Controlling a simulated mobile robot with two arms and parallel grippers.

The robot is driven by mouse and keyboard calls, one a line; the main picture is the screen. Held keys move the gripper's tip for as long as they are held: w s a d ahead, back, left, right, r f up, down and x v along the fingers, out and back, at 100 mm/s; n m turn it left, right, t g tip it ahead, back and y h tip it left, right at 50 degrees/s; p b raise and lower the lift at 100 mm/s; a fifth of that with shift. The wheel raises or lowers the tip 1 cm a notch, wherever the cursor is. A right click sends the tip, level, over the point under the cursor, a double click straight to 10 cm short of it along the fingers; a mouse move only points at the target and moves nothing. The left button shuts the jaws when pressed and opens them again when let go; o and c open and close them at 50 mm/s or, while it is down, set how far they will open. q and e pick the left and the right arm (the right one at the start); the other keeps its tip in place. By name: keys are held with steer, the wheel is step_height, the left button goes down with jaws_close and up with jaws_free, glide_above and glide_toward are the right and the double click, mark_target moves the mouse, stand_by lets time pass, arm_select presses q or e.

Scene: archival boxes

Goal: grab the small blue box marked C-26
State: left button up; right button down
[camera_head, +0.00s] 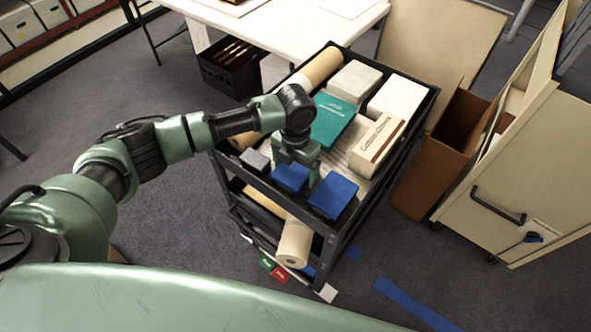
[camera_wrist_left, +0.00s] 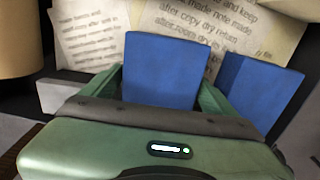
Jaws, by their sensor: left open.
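Two small blue boxes sit side by side near the front of the black cart's top tray. The left blue box (camera_head: 289,180) is under my left gripper (camera_head: 298,166). In the left wrist view this blue box (camera_wrist_left: 163,68) stands between the two green fingers, which are apart. I cannot tell whether they touch it. The right blue box (camera_head: 334,195) lies just outside the fingers, and it also shows in the left wrist view (camera_wrist_left: 262,88). No C-26 mark is legible on either box. My right gripper is not in view.
The cart (camera_head: 330,236) also holds a grey box (camera_head: 257,160), a teal box (camera_head: 331,122), white boxes, a cream box (camera_head: 377,145) and a rolled tube (camera_head: 322,67). Its raised rim surrounds them. A cardboard box (camera_head: 440,165) and a cream cabinet (camera_head: 530,180) stand to the right.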

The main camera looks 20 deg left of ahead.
arm_select(q)
steer(key=shift+f, duration=0.15)
steer(key=c, duration=1.4)
steer(key=shift+o, duration=0.2)
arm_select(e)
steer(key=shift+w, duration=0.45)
